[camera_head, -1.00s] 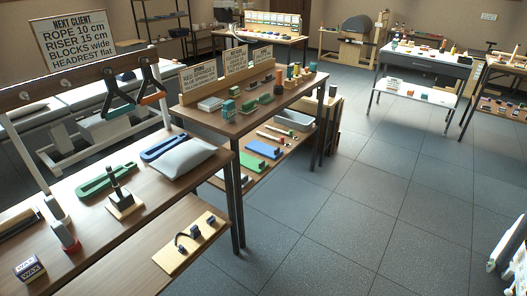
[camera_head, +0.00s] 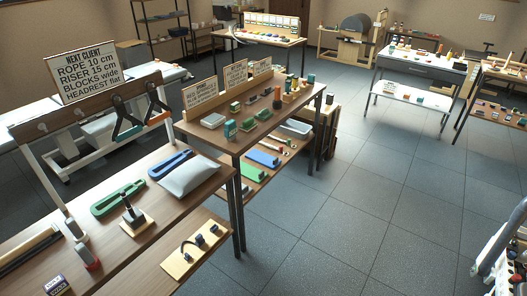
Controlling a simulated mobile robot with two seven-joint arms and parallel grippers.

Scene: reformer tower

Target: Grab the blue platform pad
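A flat blue pad (camera_head: 263,158), which looks like the platform pad, lies on the lower shelf of the middle table. A dark block shows at its right end. A similar green pad (camera_head: 246,172) lies in front of it on the same shelf. The upper tabletop and its legs stand close to the pads. Neither gripper is in view. A white and dark part at the lower right edge looks like part of my own body, with no fingertips visible.
The middle table (camera_head: 224,143) carries signs and small items. The near table (camera_head: 180,205) holds a blue loop (camera_head: 171,165), a green loop (camera_head: 118,198) and a grey cushion (camera_head: 189,178). A grey bin (camera_head: 296,127) sits on the lower shelf. Open tiled floor (camera_head: 340,215) lies to the right.

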